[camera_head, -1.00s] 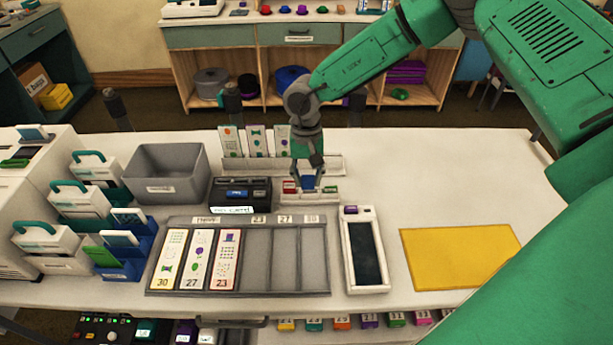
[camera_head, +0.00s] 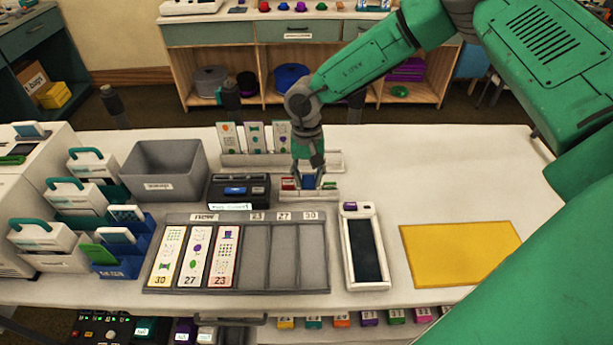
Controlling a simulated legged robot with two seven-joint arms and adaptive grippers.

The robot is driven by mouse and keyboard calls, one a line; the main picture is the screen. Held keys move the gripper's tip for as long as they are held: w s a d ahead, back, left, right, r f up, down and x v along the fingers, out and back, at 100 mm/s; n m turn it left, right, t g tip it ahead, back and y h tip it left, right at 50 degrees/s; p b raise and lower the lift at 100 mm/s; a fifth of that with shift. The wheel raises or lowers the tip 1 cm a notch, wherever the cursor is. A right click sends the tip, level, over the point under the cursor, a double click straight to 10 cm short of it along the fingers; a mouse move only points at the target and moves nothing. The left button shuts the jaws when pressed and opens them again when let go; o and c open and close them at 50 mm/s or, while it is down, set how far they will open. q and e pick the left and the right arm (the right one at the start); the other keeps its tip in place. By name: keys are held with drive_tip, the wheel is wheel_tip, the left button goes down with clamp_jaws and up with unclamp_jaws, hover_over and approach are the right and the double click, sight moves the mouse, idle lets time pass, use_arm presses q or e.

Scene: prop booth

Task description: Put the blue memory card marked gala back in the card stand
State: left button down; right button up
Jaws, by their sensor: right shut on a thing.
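The card stand (camera_head: 325,194) is a low pale holder near the middle of the table, with small red and green cards in it. My right gripper (camera_head: 308,183) points down over the stand and is shut on a small blue card (camera_head: 308,182). The card is at the stand, between the red card (camera_head: 290,183) and the green card (camera_head: 328,183). The fingers hide part of it, and its marking is too small to read. I cannot tell whether it is fully seated. My left gripper is not in view.
A black card reader (camera_head: 240,190) stands left of the stand. A grey sorting tray (camera_head: 313,245) with several tall cards and a handheld device (camera_head: 365,250) are in front. A grey bin (camera_head: 165,170) is at left. A yellow mat (camera_head: 460,252) lies at right, with clear table behind it.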

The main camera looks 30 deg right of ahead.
drive_tip(key=shift+f+b, duration=0.3)
drive_tip(key=shift+f, duration=0.35)
drive_tip(key=shift+d, duration=0.1)
drive_tip(key=o, duration=0.9)
drive_tip(key=shift+f, duration=0.1)
drive_tip(key=r, duration=0.4)
drive_tip(key=w+r, duration=0.1)
drive_tip(key=r, duration=0.7)
drive_tip(key=shift+w+d, duration=0.25)
drive_tip(key=shift+d, duration=0.1)
drive_tip(key=shift+f, duration=0.15)
